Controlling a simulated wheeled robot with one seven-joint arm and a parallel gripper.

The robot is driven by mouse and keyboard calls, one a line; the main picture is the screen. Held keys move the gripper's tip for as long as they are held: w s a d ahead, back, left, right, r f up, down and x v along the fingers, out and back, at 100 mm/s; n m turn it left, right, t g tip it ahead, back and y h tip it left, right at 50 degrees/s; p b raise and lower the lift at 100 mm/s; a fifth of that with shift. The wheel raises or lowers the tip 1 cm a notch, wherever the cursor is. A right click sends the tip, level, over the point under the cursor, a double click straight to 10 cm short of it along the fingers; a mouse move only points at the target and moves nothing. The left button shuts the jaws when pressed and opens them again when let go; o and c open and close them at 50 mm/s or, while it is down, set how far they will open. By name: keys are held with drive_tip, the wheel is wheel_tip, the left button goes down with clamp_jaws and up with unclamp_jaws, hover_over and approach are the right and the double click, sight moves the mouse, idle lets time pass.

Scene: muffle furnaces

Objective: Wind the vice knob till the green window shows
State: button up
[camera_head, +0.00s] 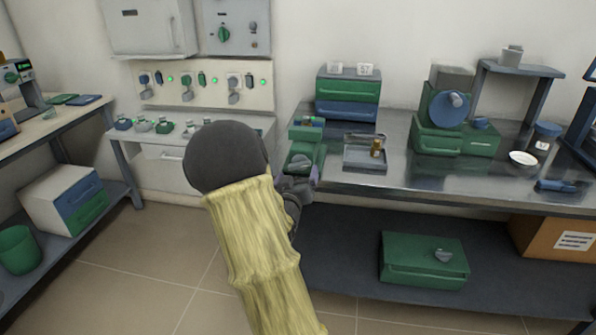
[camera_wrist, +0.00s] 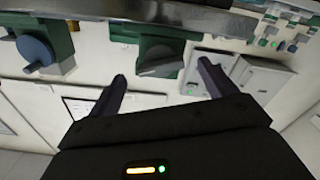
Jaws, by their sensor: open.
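The green vice (camera_head: 308,146) stands at the left end of the metal bench. Its grey knob (camera_head: 300,160) faces the front. My gripper (camera_head: 300,183) is just in front of the vice, partly hidden by my own arm. In the wrist view the vice (camera_wrist: 158,32) is upside down, and its grey knob (camera_wrist: 160,66) lies between the fingertips of my open gripper (camera_wrist: 162,73). There is a gap on both sides, and I see no contact. Small coloured patches show on top of the vice, but I cannot make out a green window.
A shallow metal tray (camera_head: 366,165) with a brass piece stands right of the vice. Behind is a green and blue drawer box (camera_head: 347,110). A green device with a blue disc (camera_head: 449,108) stands further right. A green case (camera_head: 424,262) lies on the lower shelf.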

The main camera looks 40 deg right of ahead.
sight(300, 165)
drive_tip(key=shift+x, duration=1.2)
drive_tip(key=shift+c, duration=0.2)
drive_tip(key=c, duration=0.9)
drive_tip(key=m+b, duration=0.2)
drive_tip(key=shift+a+m, duration=0.1)
drive_tip(key=shift+m, duration=0.3)
drive_tip(key=shift+c, duration=0.2)
drive_tip(key=o, duration=1)
